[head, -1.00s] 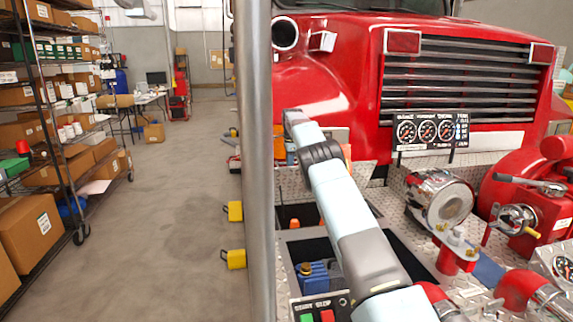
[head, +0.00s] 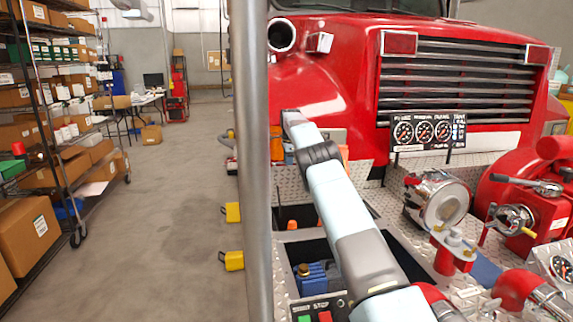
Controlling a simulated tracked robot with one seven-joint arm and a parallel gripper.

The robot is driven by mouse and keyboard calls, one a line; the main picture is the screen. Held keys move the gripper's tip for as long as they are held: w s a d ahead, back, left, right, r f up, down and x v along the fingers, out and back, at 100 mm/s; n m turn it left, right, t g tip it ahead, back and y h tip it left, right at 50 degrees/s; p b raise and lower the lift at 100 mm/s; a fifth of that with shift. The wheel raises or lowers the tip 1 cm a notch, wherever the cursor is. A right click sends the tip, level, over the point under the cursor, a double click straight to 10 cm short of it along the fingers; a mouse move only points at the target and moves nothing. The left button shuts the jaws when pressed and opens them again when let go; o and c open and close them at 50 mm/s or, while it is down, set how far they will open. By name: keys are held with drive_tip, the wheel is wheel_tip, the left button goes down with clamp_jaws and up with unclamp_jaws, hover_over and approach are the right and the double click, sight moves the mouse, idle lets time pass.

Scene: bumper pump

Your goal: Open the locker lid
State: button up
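The red fire truck's front bumper deck (head: 410,235), of silver diamond plate, has two dark open compartments behind and beside my arm. The nearer one (head: 310,250) holds a blue object with a yellowish top (head: 311,275). The farther one (head: 298,214) shows a small orange item (head: 292,225). I cannot single out the locker lid; my arm hides part of this area. My pale blue and grey arm reaches from the bottom up to a grey bend near the truck's fender. My gripper is hidden, and no fingertips show.
A steel pole (head: 256,170) stands upright just left of my arm. A gauge panel (head: 428,132), chrome fittings and red pump parts (head: 525,195) crowd the right. Yellow blocks (head: 233,261) stick out left of the pole. Floor beyond is clear up to the shelves (head: 50,150).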

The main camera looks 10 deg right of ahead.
wheel_tip(320, 180, up, 7)
drive_tip(key=s, duration=0.1)
drive_tip(key=shift+s, duration=0.2)
drive_tip(key=shift+c, duration=0.5)
